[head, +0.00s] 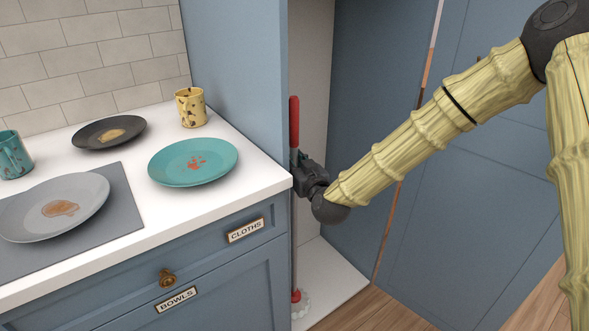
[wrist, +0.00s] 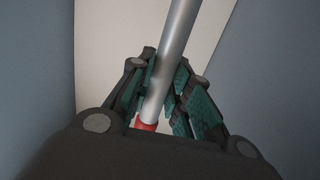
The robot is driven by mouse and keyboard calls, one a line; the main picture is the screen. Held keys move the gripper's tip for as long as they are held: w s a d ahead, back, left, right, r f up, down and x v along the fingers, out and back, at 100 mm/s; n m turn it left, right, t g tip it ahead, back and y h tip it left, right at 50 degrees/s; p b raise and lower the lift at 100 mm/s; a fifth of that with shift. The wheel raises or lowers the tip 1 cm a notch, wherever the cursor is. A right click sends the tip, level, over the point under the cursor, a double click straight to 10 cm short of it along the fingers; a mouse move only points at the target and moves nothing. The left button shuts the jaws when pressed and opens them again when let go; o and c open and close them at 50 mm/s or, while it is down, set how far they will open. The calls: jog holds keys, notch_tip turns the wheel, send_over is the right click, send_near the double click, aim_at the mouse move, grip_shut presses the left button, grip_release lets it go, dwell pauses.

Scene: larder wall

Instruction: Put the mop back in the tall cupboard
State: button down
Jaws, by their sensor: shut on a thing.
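The mop (head: 295,262) stands roughly upright inside the open tall cupboard (head: 325,268). It has a red handle grip (head: 294,122), a grey pole and a pale head low down near the cupboard's white floor. My gripper (head: 297,168) is shut on the pole just below the red grip, at the cupboard opening. In the wrist view the grey pole (wrist: 172,60) runs between the green-padded fingers (wrist: 160,95), with a red part at its near end. The counter corner partly hides the mop's left side. I cannot tell whether the head touches the floor.
The white counter (head: 240,160) with drawers is close left of my gripper. It holds a teal plate (head: 215,150), a yellow mug (head: 190,108), other plates and a teal mug. The cupboard's blue door (head: 365,130) stands open at right. Wooden floor (head: 370,312) lies in front.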

jog(key=shift+f, duration=1.1)
jog(key=c, duration=1.3)
grip_release()
jog(key=v, duration=1.2)
jog(key=shift+d, duration=0.1)
jog(key=shift+f, duration=0.1)
